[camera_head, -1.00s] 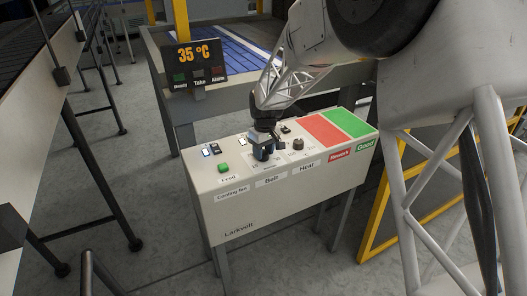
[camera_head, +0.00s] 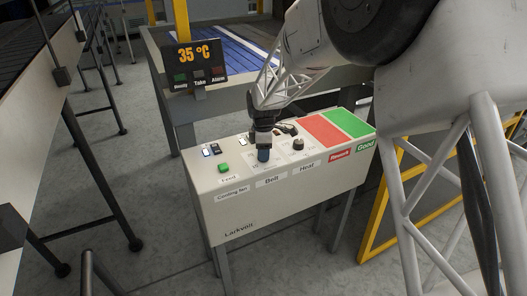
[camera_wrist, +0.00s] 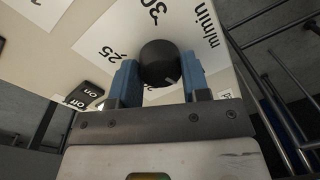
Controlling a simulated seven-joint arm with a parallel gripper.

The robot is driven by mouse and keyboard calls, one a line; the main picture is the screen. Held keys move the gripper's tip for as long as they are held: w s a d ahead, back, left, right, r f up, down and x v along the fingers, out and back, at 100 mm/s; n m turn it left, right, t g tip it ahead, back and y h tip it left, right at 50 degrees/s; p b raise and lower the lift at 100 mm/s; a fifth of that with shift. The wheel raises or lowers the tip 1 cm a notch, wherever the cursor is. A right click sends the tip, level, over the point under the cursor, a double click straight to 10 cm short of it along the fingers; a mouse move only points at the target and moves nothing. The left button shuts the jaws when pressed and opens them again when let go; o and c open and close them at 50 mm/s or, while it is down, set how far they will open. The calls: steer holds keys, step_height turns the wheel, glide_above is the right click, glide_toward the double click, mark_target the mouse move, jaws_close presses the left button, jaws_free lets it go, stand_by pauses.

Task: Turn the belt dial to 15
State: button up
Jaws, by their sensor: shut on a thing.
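The belt dial (camera_wrist: 158,60) is a round black knob in the wrist view. My gripper (camera_wrist: 156,80) is shut on it, with one blue finger on each side. A pale pointer mark on the knob faces the lower right of the wrist view. On the white scale plate (camera_wrist: 107,33), 25 and 30 and "m/min" can be read; other numbers are hidden or out of view. In the head view my gripper (camera_head: 263,154) points down onto the panel above the "Belt" label (camera_head: 271,181) and hides the dial.
The control box (camera_head: 250,205) also carries a heat knob (camera_head: 298,144) to the right, a green feed button (camera_head: 224,168) to the left, and red (camera_head: 325,131) and green (camera_head: 350,122) fields. A display (camera_head: 195,62) reads 35 °C. An on/off rocker (camera_wrist: 87,93) sits near my left finger in the wrist view.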

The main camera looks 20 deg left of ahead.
steer(key=shift+n, duration=1.2)
steer(key=o, duration=0.9)
steer(key=shift+r, duration=0.1)
steer(key=shift+w+a+r, duration=0.1)
steer(key=shift+r, duration=1.85)
steer(key=shift+w+a+r, duration=0.1)
steer(key=shift+r, duration=1.8)
